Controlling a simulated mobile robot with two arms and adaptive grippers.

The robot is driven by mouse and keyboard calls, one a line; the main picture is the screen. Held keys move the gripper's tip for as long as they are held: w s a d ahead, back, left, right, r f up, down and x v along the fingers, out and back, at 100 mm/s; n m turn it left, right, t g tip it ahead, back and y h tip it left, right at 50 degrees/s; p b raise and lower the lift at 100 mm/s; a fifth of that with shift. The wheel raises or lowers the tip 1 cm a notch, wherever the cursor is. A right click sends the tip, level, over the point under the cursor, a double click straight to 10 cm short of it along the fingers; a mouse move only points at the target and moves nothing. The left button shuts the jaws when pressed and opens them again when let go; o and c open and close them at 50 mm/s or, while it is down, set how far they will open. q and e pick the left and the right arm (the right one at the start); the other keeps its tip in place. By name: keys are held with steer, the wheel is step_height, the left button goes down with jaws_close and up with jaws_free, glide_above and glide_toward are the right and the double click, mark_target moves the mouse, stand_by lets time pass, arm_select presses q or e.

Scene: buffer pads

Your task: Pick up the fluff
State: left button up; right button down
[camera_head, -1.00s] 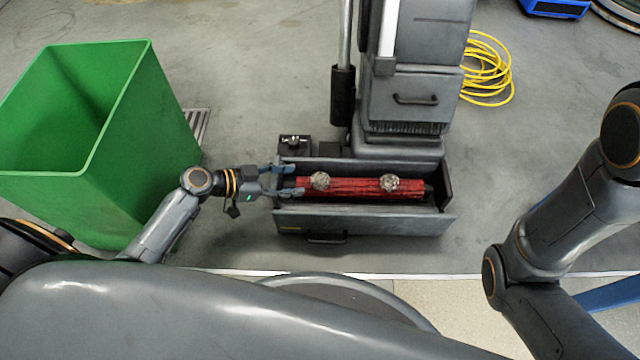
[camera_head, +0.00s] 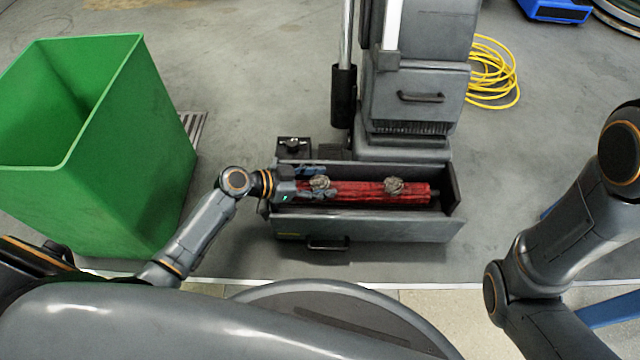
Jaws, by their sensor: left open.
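Two grey clumps of fluff lie on a red roller (camera_head: 360,190) inside the open dark tray (camera_head: 400,228) of a floor machine. The left fluff (camera_head: 320,183) is at the roller's left part, and the right fluff (camera_head: 393,186) is toward its right end. My left gripper (camera_head: 322,182) is open over the left end of the roller, with its blue-grey fingers on either side of the left fluff. I cannot tell whether the fingers touch it. My right gripper is out of view; only my right arm shows at the right.
A large green bin (camera_head: 150,150) stands open at the left. The grey machine body (camera_head: 412,90) rises behind the tray. A coiled yellow cable (camera_head: 492,75) lies behind right, and a blue box (camera_head: 555,10) is at the far back. Floor right of the tray is clear.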

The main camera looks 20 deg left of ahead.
arm_select(q)
steer(key=c, duration=0.5)
